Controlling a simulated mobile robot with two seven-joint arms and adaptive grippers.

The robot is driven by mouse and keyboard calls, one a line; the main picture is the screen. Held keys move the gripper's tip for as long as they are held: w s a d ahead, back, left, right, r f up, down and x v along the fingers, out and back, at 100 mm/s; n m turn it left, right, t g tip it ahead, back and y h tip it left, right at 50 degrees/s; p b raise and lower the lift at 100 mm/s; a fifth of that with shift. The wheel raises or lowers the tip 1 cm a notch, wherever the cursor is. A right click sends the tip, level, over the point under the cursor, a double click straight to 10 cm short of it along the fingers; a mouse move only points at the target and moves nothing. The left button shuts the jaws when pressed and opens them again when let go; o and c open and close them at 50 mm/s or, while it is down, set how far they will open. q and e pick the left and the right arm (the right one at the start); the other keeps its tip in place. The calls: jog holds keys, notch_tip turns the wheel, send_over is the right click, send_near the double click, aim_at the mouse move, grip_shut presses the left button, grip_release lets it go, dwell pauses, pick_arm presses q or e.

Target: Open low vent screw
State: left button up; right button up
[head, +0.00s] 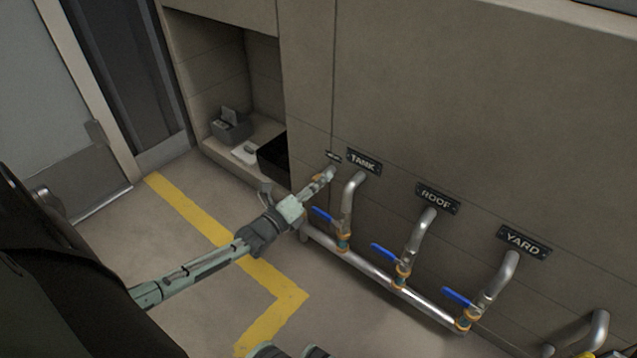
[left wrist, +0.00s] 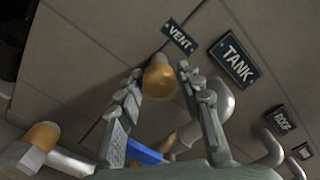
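The vent screw (left wrist: 159,80) is a rounded brass knob under the small dark VENT plate (left wrist: 180,37). In the left wrist view it shows between the fingertips of my left gripper (left wrist: 160,84), with a narrow gap visible on the right. The fingers are open around or just in front of it; I cannot tell the depth or whether they touch. In the head view, my left gripper (head: 320,180) reaches to the wall just below the VENT plate (head: 333,157) and mostly hides the screw. My right gripper does not show clearly.
Right of the vent, pipes marked TANK (head: 352,192), ROOF (head: 422,232) and YARD (head: 500,278) carry blue-handled valves. They join a low silver manifold (head: 365,270). A dark box (head: 272,158) stands by the wall niche on the left. The floor with yellow tape (head: 190,207) is clear.

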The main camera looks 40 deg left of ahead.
pick_arm(q)
grip_shut()
